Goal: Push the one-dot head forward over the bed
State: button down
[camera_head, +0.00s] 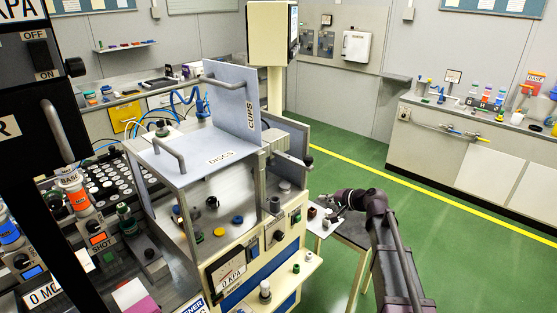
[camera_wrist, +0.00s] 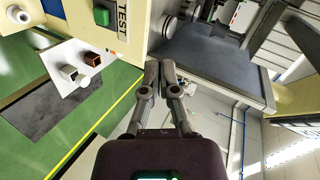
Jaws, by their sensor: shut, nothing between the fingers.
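My gripper (camera_head: 332,208) is beside the right side of the cream machine in the head view, with nothing in it. In the wrist view, the two fingers of my gripper (camera_wrist: 160,66) meet at their tips. Beyond the tips is a flat dark grey surface (camera_wrist: 215,70) inside a cream frame; it may be the bed. Grey metal parts (camera_wrist: 235,12) show at its far edge. I cannot make out a one-dot mark on any of them, so I cannot tell which is the one-dot head. No contact with the fingertips shows.
A green button (camera_wrist: 101,16) marked TEST is on the cream panel. A small white shelf (camera_wrist: 75,72) holds a brown cube (camera_wrist: 92,59) and a pale cube (camera_wrist: 70,74). The machine (camera_head: 275,240) has DISCS and CUPS lids. Green floor (camera_head: 440,250) is open at right.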

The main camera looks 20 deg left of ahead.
aim_at(274, 160)
jog(key=w+a+r+m+t+y, duration=0.1)
jog(key=w+a+r+m+y, duration=0.1)
jog(key=w+a+r, duration=0.3)
jog(key=a+r+y, duration=0.1)
jog(key=a, duration=0.2)
jog(key=shift+w+r+m+t+p, duration=0.15)
jog(key=shift+w+m+t+p, duration=0.15)
jog(key=shift+w+t, duration=0.1)
jog(key=b+x, duration=0.2)
jog(key=x, duration=1.2)
jog(key=shift+r, duration=0.1)
